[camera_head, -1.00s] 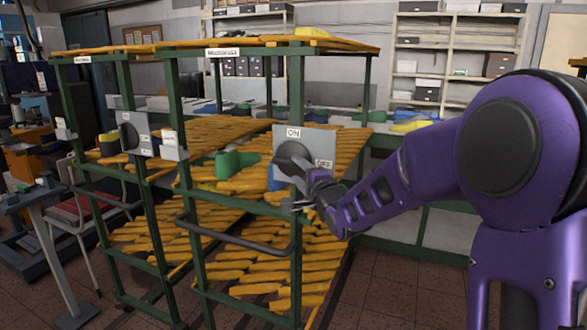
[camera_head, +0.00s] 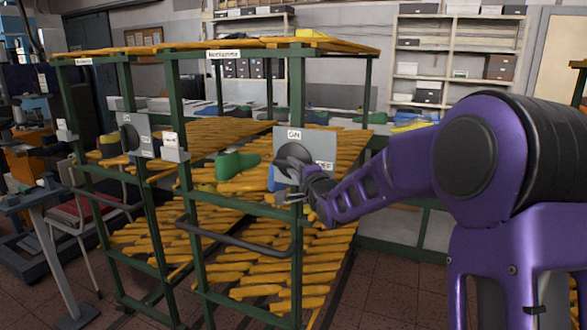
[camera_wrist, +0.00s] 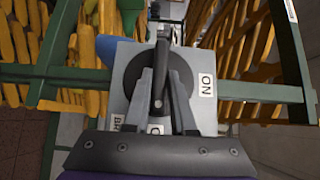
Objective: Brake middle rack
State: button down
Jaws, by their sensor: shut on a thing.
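A green-framed rack (camera_head: 297,235) with yellow slatted shelves carries a grey switch panel (camera_head: 322,150) with ON and OFF labels. A dark round knob (camera_head: 291,153) with a bar handle is on the panel. My gripper (camera_head: 304,184) is at the knob, in front of the panel. The ON label (camera_wrist: 207,87) is right of the knob there. Another label, low on the panel, is partly hidden by the fingers.
A similar grey panel (camera_head: 136,132) with a knob is on the rack's left part. A grey push bar (camera_head: 238,240) crosses the front below my gripper. Green shoe lasts (camera_head: 235,165) lie on the middle shelf. Shelving (camera_head: 460,60) stands behind. Tiled floor is at the lower right.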

jog(key=shift+r+p, duration=0.15)
jog(key=shift+p, duration=0.2)
jog(key=shift+w+a+r+n+g+h+p, duration=0.1)
jog(key=shift+a+r+n+g+h+p, duration=0.15)
jog(key=shift+n+g+h+p, duration=1.25)
jog(key=shift+w+a+r+n+g+h+p, duration=0.1)
jog(key=shift+a+r+n+g+h+p, duration=0.15)
jog(key=shift+n+g+h+p, duration=1.25)
jog(key=shift+w+a+r+n+g+h+p, duration=0.1)
jog(key=shift+a+r+n+g+h+p, duration=0.15)
jog(key=shift+n+g+h+p, duration=1.2)
jog(key=shift+t+h, duration=0.45)
jog(key=shift+h, duration=0.5)
jog(key=c, duration=0.7)
grip_release()
jog(key=shift+c, duration=0.2)
